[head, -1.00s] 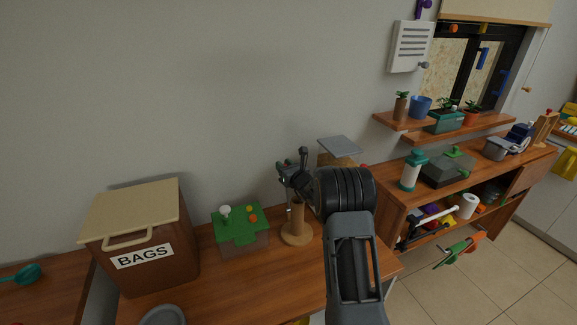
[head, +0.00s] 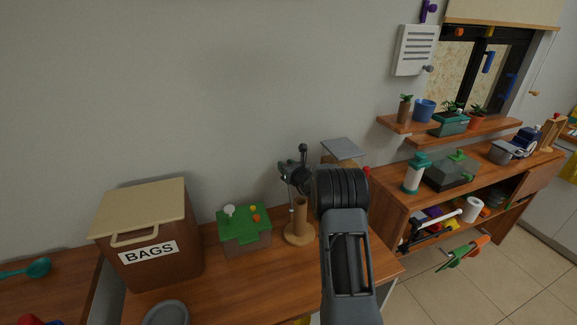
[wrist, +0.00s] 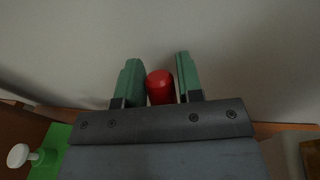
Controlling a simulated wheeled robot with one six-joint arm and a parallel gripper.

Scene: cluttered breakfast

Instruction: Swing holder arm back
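The holder (head: 299,216) stands on the counter in the head view. It has a round wooden base, an upright wooden tube and a thin grey rod at its left side. My gripper (head: 286,172) is at the holder's top, close to the rod's upper end; its fingertips are small and partly hidden there. In the wrist view my gripper (wrist: 161,75) shows two green fingers apart, with a red knob (wrist: 160,87) between them. A narrow gap shows beside the knob, which I take to be on the holder arm. The knob's lower part is hidden by my gripper's body.
A green-topped block (head: 244,226) stands just left of the holder, with a BAGS bin (head: 150,235) further left. A grey bowl (head: 166,312) lies at the counter's front. A shelf unit with a soap bottle (head: 414,174) is to the right. Bare counter (head: 265,285) lies in front.

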